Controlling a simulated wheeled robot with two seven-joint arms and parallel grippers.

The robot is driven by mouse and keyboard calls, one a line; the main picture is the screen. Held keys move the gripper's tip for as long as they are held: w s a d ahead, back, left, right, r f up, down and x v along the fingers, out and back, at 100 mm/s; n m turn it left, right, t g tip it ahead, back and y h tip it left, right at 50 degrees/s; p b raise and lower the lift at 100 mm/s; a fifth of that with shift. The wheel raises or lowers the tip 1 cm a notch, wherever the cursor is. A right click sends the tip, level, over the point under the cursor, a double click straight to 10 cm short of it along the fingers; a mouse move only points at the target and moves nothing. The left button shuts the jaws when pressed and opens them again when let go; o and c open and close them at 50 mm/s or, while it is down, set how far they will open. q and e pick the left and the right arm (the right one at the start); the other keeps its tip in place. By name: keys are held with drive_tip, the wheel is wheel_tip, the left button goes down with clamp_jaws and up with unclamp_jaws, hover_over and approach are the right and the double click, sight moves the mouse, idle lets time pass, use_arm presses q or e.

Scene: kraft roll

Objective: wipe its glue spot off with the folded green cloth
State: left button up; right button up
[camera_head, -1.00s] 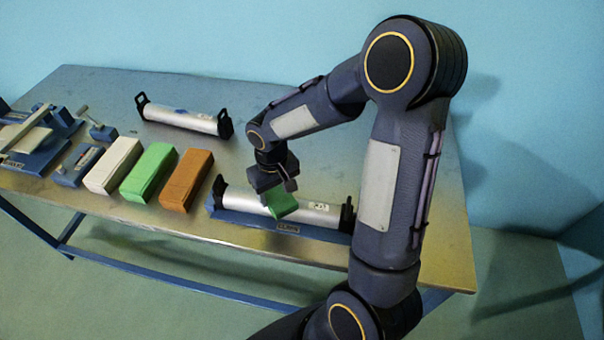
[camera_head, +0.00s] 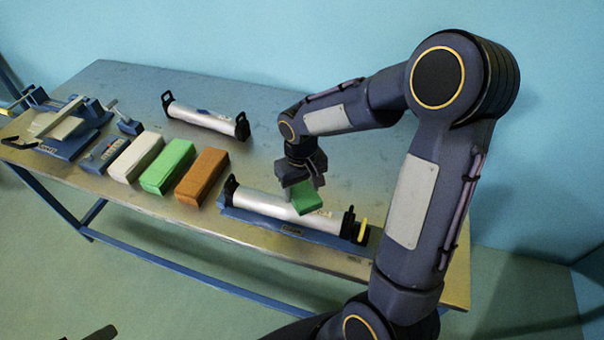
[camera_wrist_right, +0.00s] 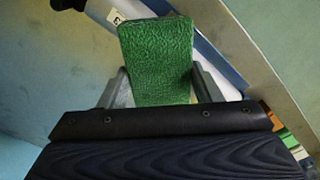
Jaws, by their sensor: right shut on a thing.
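My right gripper (camera_head: 304,180) is shut on the folded green cloth (camera_head: 308,200) and holds it at the near silver roll (camera_head: 268,203), right of its middle. I cannot tell whether the cloth touches the roll. In the right wrist view the cloth (camera_wrist_right: 156,60) sticks out between the fingers and covers part of the roll (camera_wrist_right: 195,18). A small pale label (camera_head: 324,213) shows beside the cloth. I cannot make out a glue spot on the near roll. A dark piece at the bottom left edge may be my left gripper (camera_head: 95,333); its jaws cannot be made out.
The near roll sits on a blue base (camera_head: 285,229) between black end brackets, with a yellow piece (camera_head: 362,231) at its right end. A far roll (camera_head: 205,119) has a small bluish mark. White (camera_head: 137,157), green (camera_head: 168,167) and orange (camera_head: 202,177) blocks and blue fixtures (camera_head: 70,128) stand left.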

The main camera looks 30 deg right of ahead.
drive_tip(key=shift+r+p, duration=1)
drive_tip(key=shift+r, duration=0.65)
